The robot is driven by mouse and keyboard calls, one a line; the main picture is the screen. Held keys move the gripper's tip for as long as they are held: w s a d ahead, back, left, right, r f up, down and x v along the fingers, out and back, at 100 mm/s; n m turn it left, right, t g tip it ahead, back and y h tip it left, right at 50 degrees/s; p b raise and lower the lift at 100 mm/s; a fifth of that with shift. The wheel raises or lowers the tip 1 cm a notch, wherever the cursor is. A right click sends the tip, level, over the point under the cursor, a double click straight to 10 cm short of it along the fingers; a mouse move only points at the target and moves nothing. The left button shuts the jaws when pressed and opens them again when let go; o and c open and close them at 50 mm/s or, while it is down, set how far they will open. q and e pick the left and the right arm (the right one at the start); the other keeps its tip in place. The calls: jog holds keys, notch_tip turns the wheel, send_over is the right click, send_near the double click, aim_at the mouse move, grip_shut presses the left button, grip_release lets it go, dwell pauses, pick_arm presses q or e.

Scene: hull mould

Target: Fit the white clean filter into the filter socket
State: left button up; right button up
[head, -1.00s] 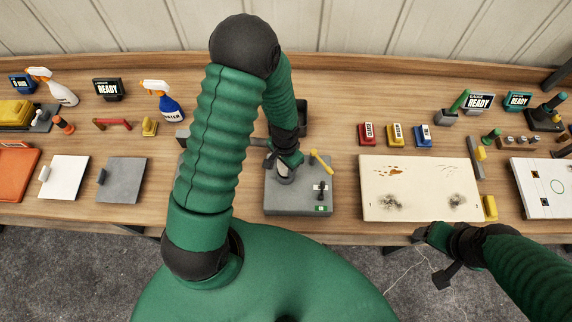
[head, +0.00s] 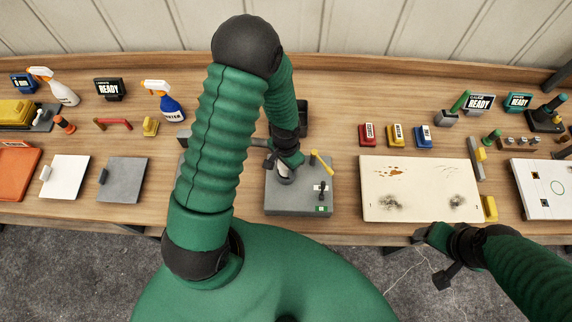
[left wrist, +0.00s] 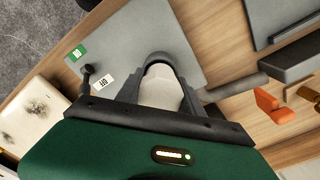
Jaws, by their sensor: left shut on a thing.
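The white filter (left wrist: 160,88) shows between the fingers of my left gripper (left wrist: 158,98) in the left wrist view. In the head view my left gripper (head: 287,172) is over the upper left part of a grey block (head: 295,203), and a bit of the white filter (head: 284,179) shows below it. The gripper is shut on the filter. A dark rounded edge lies right at the filter's far end in the wrist view. The filter socket is mostly hidden there, and I cannot tell how deep the filter sits. My right gripper (head: 430,237) is empty-looking near the table's front edge.
A yellow lever (head: 321,162) and a small black knob (head: 321,187) stand on the grey block. A stained cream panel (head: 420,195) lies to its right. Grey and white plates (head: 121,180) lie left. Spray bottles (head: 164,100) stand at the back left.

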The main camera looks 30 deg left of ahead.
jog(key=shift+f+b, duration=0.45)
jog(key=shift+r, duration=0.1)
jog(key=shift+r+p, duration=0.5)
jog(key=shift+p, duration=0.1)
jog(key=shift+f, duration=0.25)
dwell(2.0)
jog(key=shift+r, duration=0.5)
jog(key=shift+f, duration=0.4)
dwell(0.9)
